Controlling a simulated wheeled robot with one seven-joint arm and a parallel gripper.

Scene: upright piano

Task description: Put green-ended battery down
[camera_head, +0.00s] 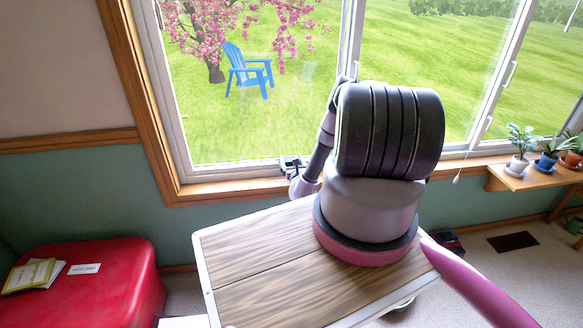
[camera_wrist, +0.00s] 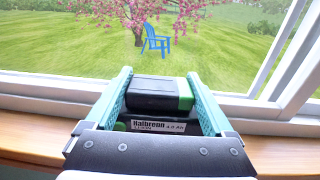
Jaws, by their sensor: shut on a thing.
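The green-ended battery (camera_wrist: 158,94) is black with a bright green right end and a lower part with a white label reading "Halbrenn". In the wrist view it sits between the two teal fingers of my gripper (camera_wrist: 158,78), which is shut on it. The window's pale sill lies behind it and a wooden ledge (camera_wrist: 290,155) spreads below. In the head view my gripper (camera_head: 292,165) is small, at the window's bottom edge, beyond my arm. I cannot tell whether the battery touches a surface; its underside is hidden.
A red padded seat (camera_head: 110,285) with booklets (camera_head: 32,274) stands at left. Potted plants (camera_head: 521,160) stand on a wooden shelf at right. The window frame (camera_head: 345,45) rises close beyond my gripper.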

